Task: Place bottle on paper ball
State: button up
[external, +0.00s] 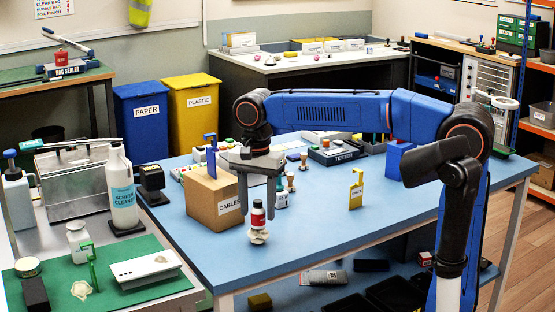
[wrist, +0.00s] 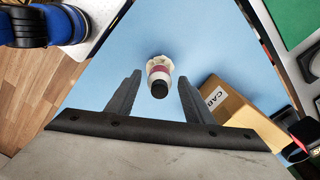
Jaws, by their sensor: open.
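A small bottle (external: 258,217) with a dark cap and a red and white body stands on the crumpled, off-white paper ball (external: 258,237), near the front edge of the blue table. In the wrist view the bottle (wrist: 158,83) is seen from above, cap toward me, with the paper ball (wrist: 158,66) showing around its far end. My gripper (external: 258,210) is open, pointing down over the bottle. In the wrist view the fingers of my gripper (wrist: 157,85) stand wide on either side, with gaps to the bottle.
A cardboard box (external: 212,200) marked CABLES stands close on the left. A yellow tag stand (external: 356,190) and small stamps (external: 290,182) are behind to the right. The blue table (external: 330,235) is clear right of the paper ball.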

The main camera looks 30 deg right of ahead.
aim_at(257, 201)
notch_tip(257, 201, up, 10)
jog(key=shift+f, duration=0.1)
jog(key=s+d+f+n+t, duration=0.1)
jog(key=s+d+f+n, duration=0.1)
jog(key=s+d+f, duration=0.45)
jog(key=s+d+f+n+t, duration=0.1)
jog(key=s+d+f+n, duration=0.2)
jog(key=d, duration=0.6)
jog(key=s+d+f+n+t, duration=0.1)
jog(key=s+d+f+n, duration=0.1)
jog(key=s+d+f, duration=0.45)
jog(key=s+d+f+n+t, duration=0.1)
jog(key=s+d+f+n, duration=0.2)
jog(key=s+d+f, duration=0.2)
notch_tip(257, 201, down, 4)
jog(key=shift+d+r+n+t, duration=0.1)
jog(key=shift+d+n+t, duration=0.3)
jog(key=shift+d, duration=0.2)
